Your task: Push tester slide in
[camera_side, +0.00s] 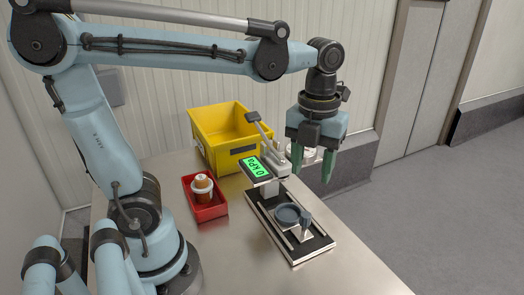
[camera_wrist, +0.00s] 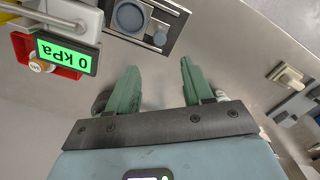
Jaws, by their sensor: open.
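The tester (camera_side: 268,172) stands on the metal table with a green display reading 0 kPa (camera_side: 255,168); the display also shows in the wrist view (camera_wrist: 68,53). Its slide carries a round grey cup (camera_side: 287,214) and an upright grey knob (camera_side: 306,222). The slide sits out on the dark base (camera_side: 318,245), in front of the tester's head and not under it. In the wrist view, the cup (camera_wrist: 130,17) and knob (camera_wrist: 160,38) lie beyond my fingertips. My gripper (camera_side: 312,178) is open and empty, above and behind the slide, with its green fingers pointing down.
A red tray (camera_side: 208,213) holding a white and orange part (camera_side: 202,187) stands left of the tester. A yellow bin (camera_side: 213,130) stands behind it. Small fixtures (camera_wrist: 288,78) lie at the right in the wrist view. The table front is clear.

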